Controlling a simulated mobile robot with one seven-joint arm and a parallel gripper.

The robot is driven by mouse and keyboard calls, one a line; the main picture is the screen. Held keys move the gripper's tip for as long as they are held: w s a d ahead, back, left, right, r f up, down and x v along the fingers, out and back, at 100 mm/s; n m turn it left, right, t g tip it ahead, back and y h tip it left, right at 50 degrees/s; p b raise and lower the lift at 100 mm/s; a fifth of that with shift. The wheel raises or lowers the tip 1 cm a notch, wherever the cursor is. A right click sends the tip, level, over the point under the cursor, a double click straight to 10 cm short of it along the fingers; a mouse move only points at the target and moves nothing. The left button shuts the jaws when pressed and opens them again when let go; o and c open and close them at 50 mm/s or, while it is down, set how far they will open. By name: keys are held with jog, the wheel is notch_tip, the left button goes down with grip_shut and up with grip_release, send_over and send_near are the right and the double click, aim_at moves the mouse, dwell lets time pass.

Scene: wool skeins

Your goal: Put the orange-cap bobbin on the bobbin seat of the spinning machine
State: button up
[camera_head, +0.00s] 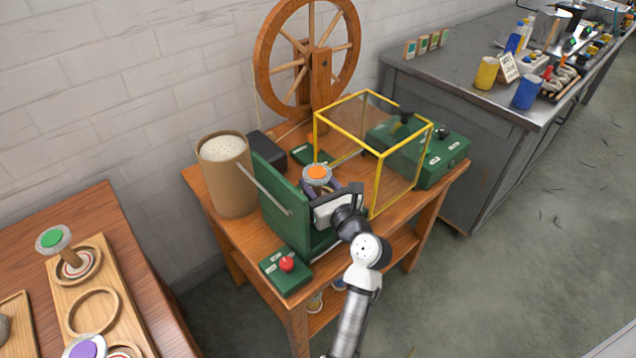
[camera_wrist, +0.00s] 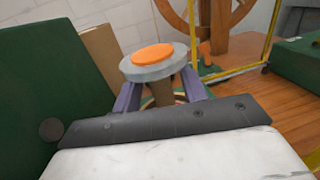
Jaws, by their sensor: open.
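The orange-cap bobbin (camera_head: 317,173) stands upright at the green spinning machine (camera_head: 283,206), with a grey flange under its orange top. In the wrist view the bobbin (camera_wrist: 154,59) shows its brown shaft between the two purple fingers of my gripper (camera_wrist: 160,96). The fingers are open, one on each side of the shaft below the flange. In the head view my gripper (camera_head: 321,190) reaches in beside the machine's green panel. The bobbin seat is mostly hidden under the bobbin; a ringed edge shows at its foot. I cannot tell how fully the bobbin sits on it.
A yellow-framed clear guard (camera_head: 346,131) stands right of the bobbin. A wooden wheel (camera_head: 262,62) is behind, and a brown drum (camera_head: 235,190) is left. A red-button box (camera_head: 287,270) is in front. A rack (camera_head: 84,273) at left holds green-cap and purple-cap bobbins.

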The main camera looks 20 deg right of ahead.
jog(key=shift+r, duration=0.2)
jog(key=s+d+b, duration=0.1)
jog(key=s, duration=1.1)
jog(key=shift+d+b, duration=0.4)
dwell(0.4)
